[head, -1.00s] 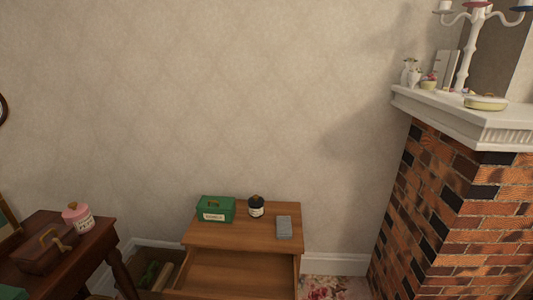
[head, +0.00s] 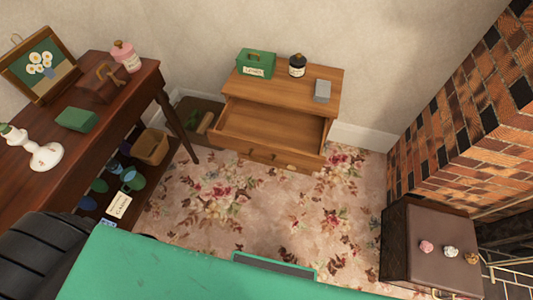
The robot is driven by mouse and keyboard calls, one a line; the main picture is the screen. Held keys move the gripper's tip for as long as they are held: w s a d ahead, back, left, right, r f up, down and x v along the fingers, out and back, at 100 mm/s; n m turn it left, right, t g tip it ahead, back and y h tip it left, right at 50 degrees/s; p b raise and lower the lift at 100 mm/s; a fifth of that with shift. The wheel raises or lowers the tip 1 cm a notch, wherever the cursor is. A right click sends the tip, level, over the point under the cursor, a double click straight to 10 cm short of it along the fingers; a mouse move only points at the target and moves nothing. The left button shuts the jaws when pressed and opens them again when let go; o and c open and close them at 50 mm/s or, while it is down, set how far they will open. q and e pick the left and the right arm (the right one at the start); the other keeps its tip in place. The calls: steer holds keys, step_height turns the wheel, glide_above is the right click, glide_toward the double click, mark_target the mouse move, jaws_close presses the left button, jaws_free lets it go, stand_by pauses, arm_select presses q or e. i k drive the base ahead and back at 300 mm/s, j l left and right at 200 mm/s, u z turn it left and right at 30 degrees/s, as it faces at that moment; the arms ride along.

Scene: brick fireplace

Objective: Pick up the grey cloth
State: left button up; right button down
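A small grey folded thing, seemingly the grey cloth (head: 322,91), lies on the right part of the top of a wooden chest of drawers (head: 283,78). It is flat and rectangular, and nothing covers it. A dark jar with a white label (head: 297,66) stands to its left, and a green box with a handle (head: 256,64) stands farther left. Neither of my grippers shows in the head view, so their opening and their place relative to the cloth cannot be seen.
The chest's top drawer (head: 266,125) is pulled out and looks empty. A dark wooden table (head: 135,82) with several objects stands at left. A brown box (head: 428,245) stands before the brick fireplace (head: 470,105) at right. Flowered carpet (head: 285,210) lies clear before the chest.

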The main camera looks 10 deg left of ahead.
mark_target(322, 88)
steer(key=i+l+z, duration=0.55)
steer(key=l+z, duration=0.2)
